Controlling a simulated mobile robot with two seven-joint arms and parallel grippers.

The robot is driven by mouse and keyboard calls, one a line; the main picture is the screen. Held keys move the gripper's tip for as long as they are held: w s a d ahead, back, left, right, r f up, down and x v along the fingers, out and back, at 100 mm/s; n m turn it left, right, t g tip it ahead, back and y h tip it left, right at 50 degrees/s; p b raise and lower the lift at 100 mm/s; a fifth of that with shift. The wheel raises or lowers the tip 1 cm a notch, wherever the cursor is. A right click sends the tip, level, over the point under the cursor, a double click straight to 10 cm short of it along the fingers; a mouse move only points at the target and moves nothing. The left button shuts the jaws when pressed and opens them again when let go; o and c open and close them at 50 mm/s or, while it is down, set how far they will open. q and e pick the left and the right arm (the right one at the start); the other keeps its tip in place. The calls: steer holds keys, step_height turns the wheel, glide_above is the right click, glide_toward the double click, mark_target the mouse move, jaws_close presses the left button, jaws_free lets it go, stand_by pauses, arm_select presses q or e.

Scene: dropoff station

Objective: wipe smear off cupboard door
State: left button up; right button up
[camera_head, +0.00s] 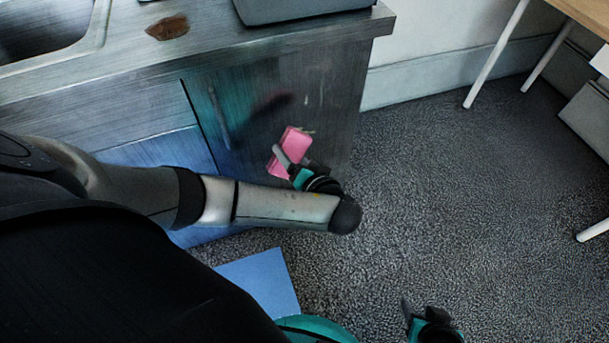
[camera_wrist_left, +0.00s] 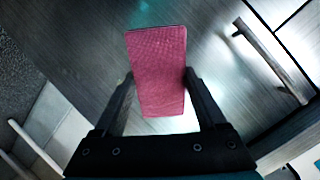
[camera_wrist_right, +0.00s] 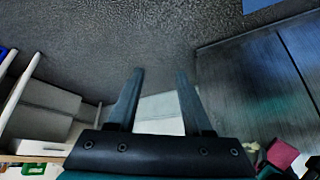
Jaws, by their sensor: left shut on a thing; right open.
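The cupboard door (camera_head: 245,120) is dark, wood-grained and shut, with an upright bar handle (camera_head: 218,118). A dark reddish patch (camera_head: 273,101) shows on it; I cannot tell smear from shadow. Small pale marks (camera_head: 306,99) lie to its right. My left gripper (camera_head: 287,163) is shut on a pink sponge (camera_head: 293,143), close in front of the door's lower right, below the dark patch. I cannot tell whether it touches. In the left wrist view the sponge (camera_wrist_left: 157,75) sticks out between the fingers. My right gripper (camera_head: 422,316) is open and empty above the floor.
The counter (camera_head: 215,35) above bears a brown patch (camera_head: 167,28), a sink (camera_head: 45,25) and a grey container (camera_head: 300,8). A blue sheet (camera_head: 262,280) lies on the carpet. A white-legged table (camera_head: 497,52) stands at upper right. The floor between is clear.

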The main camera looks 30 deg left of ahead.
mark_target(296, 150)
arm_select(q)
steer(key=shift+w+a+f+m+t+y+b, duration=0.25)
steer(key=shift+w+f+t+b, duration=0.45)
steer(key=shift+b, duration=0.55)
steer(key=shift+w+a+f+m+t+y+b, duration=0.1)
steer(key=shift+w+f+m+t+y+b, duration=0.25)
steer(key=shift+w+f+t+b, duration=0.65)
steer(key=shift+w+a+f+m+t+y+b, duration=0.25)
steer(key=shift+w+f+t+b, duration=0.2)
steer(key=shift+b, duration=1.05)
steer(key=shift+w+a, duration=0.45)
steer(key=shift+a, duration=0.1)
arm_select(e)
steer(key=w+a+r+t+y, duration=0.2)
steer(key=w+a+r+t, duration=0.1)
steer(key=r, duration=0.3)
steer(key=shift+w+a+r+t, duration=0.2)
steer(key=shift+a+r+t, duration=0.1)
steer(key=shift+a+t, duration=0.4)
steer(key=shift+d, duration=0.1)
arm_select(q)
steer(key=shift+b+x, duration=0.45)
steer(key=shift+x, duration=0.5)
arm_select(e)
steer(key=shift+f, duration=0.3)
